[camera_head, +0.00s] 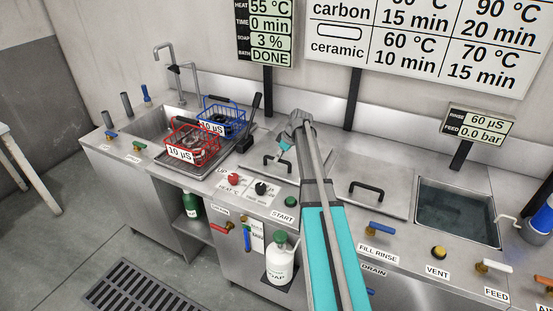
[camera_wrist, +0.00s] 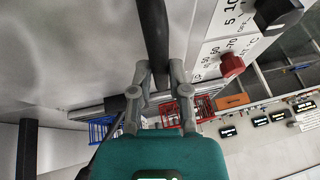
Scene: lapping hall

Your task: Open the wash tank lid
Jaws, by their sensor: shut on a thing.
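The wash tank lid (camera_head: 258,148) is a flat steel panel behind the heat knobs and START button. It looks level and closed, partly hidden by my arm. Its black bar handle (camera_head: 278,163) shows in the head view just below my gripper (camera_head: 285,150). In the wrist view, my gripper (camera_wrist: 157,78) has its two grey fingers on either side of the black handle (camera_wrist: 155,38), shut on it. The lid's steel surface (camera_wrist: 65,50) fills the left of the wrist view.
A red basket (camera_head: 190,148) and a blue basket (camera_head: 222,118) stand left of the lid. A second handled lid (camera_head: 372,180) and an open water-filled tank (camera_head: 455,215) lie to the right. A red knob (camera_head: 234,179) and black knob (camera_head: 262,188) sit in front.

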